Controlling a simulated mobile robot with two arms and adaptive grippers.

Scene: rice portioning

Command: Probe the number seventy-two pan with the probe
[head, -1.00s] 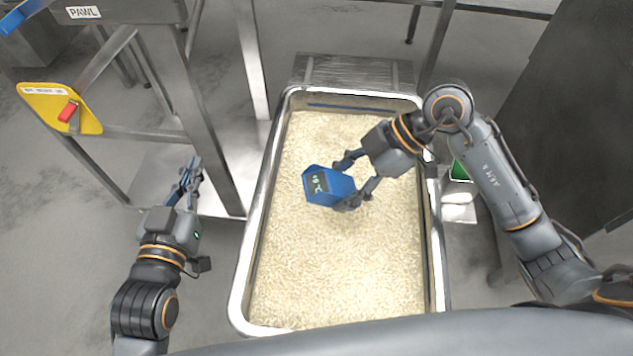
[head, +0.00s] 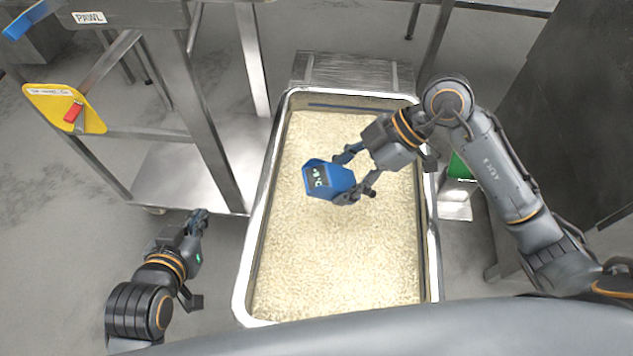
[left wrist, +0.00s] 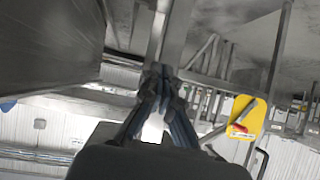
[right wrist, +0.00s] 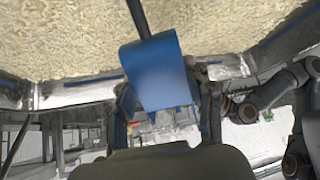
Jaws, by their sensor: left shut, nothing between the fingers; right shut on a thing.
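A large steel pan of rice (head: 250,262) fills the middle of the head view. No number on it is legible. The blue probe (head: 328,179) has a small display and is held over the rice by my right gripper (head: 352,174), which is shut on its body. In the right wrist view the blue probe body (right wrist: 160,75) sits between the fingers and its dark stem runs toward the rice; whether the tip is in the rice cannot be told. My left gripper (head: 200,217) is shut and empty, left of the pan; its closed fingers show in the left wrist view (left wrist: 160,85).
A steel frame with a PAWL label (head: 89,18) and a yellow plate with a red handle (head: 66,108) stand at the left. A green item (head: 460,167) is right of the pan. A dark cabinet (head: 570,110) stands at the far right.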

